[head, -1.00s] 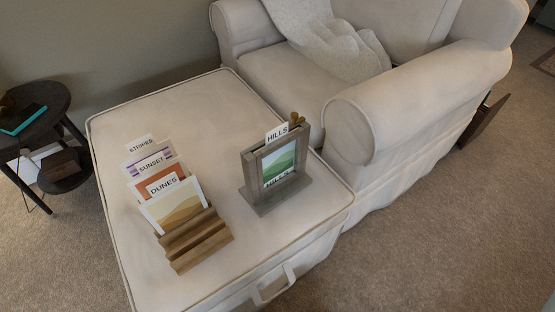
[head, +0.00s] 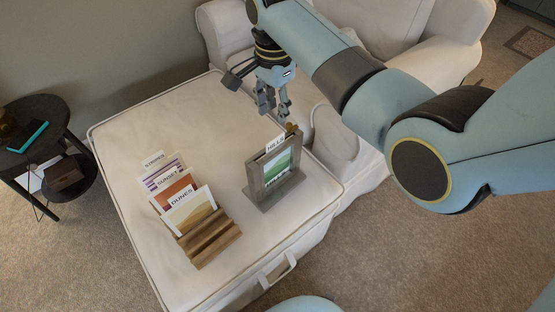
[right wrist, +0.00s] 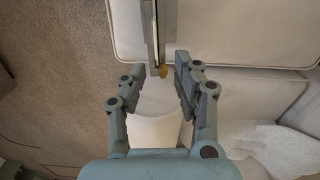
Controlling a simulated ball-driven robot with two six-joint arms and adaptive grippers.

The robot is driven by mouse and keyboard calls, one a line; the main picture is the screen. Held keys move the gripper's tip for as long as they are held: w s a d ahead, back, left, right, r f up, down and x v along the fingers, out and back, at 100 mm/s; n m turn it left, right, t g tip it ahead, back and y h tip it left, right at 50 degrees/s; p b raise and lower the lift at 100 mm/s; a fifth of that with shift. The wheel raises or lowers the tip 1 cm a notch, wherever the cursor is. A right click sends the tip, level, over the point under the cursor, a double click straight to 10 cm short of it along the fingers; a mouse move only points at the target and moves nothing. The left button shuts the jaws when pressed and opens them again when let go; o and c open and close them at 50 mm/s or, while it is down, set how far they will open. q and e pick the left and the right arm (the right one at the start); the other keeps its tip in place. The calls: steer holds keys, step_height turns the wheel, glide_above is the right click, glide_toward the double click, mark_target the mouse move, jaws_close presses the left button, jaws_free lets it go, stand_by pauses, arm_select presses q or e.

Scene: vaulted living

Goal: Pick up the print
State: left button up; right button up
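The HILLS print (head: 281,163), green and white, stands upright in a grey wooden frame (head: 254,178) on the ottoman; its label tab (head: 276,143) sticks out of the top. Several more prints stand in a brown slotted rack (head: 213,243) to its left, with DUNES (head: 190,211) at the front, then SUNSET (head: 167,179) and STRIPES (head: 153,160) behind. My right gripper (head: 275,108) is open and empty above and behind the frame. In the right wrist view its spread fingers (right wrist: 158,72) are near the frame's top (right wrist: 152,25), seen edge-on. My left gripper is out of view.
The cream ottoman (head: 150,125) carries both holders and has free room behind them. A cream armchair (head: 450,50) with a throw adjoins it at the back right. A dark round side table (head: 45,108) stands at the left. A gold knob (right wrist: 162,71) shows by the frame.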

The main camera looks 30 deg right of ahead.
mark_target(275, 139)
step_height(275, 139, down, 4)
steer(key=shift+s+f+b, duration=0.1)
steer(key=shift+f+b, duration=0.15)
steer(key=shift+b, duration=0.25)
steer(key=f, duration=0.1)
steer(key=f+b, duration=0.1)
steer(key=f, duration=0.3)
steer(key=shift+s+a+f+b, duration=0.15)
steer(key=shift+s+f+b, duration=0.1)
steer(key=shift+b, duration=0.1)
jaws_close()
